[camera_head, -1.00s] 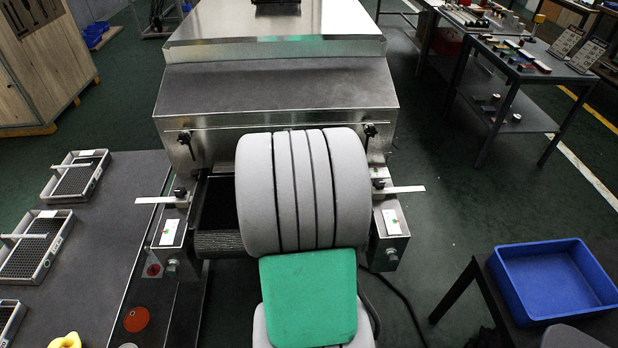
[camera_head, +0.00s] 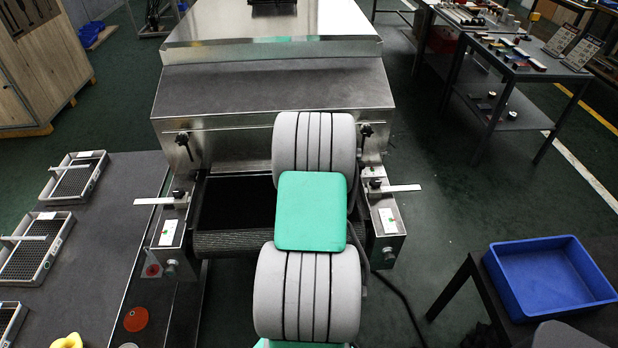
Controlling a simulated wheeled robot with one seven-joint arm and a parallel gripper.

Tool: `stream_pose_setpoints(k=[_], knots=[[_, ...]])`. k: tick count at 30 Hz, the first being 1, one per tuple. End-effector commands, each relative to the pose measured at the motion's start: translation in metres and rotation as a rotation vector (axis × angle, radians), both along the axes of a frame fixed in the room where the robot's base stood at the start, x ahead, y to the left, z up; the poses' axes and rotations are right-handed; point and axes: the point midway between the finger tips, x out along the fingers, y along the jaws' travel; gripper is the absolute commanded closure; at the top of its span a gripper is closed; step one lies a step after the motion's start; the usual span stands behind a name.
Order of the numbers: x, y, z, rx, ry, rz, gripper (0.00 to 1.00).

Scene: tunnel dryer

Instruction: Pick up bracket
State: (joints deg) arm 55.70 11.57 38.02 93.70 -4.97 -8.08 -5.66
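I cannot make out a bracket for certain in this view. The tunnel dryer (camera_head: 275,95) stands in the middle, with its dark conveyor belt (camera_head: 235,205) coming out at the front. My grey and green arm links cover the right part of the belt and the dryer mouth, so anything there is hidden. My gripper does not show; it is out of sight beyond or below the arm links. The visible left part of the belt looks empty.
Metal trays with mesh floors, including a middle one (camera_head: 71,222), lie on the dark table (camera_head: 105,260) at left, near a yellow object (camera_head: 68,341). A blue bin (camera_head: 492,262) stands at right. A table with small parts (camera_head: 535,72) is at back right.

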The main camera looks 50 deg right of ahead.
Motion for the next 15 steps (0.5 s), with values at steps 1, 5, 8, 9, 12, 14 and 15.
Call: stream_pose_setpoints(k=[1, 5, 8, 9, 12, 14, 15], knots=[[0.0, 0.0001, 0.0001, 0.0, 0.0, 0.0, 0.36], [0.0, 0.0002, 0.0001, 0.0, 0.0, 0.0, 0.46], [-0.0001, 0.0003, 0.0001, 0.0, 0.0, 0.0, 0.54], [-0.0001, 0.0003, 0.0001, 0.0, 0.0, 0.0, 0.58], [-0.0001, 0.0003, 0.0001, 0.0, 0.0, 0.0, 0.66], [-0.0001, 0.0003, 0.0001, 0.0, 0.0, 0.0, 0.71], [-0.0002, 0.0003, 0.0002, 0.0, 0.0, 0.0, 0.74]])
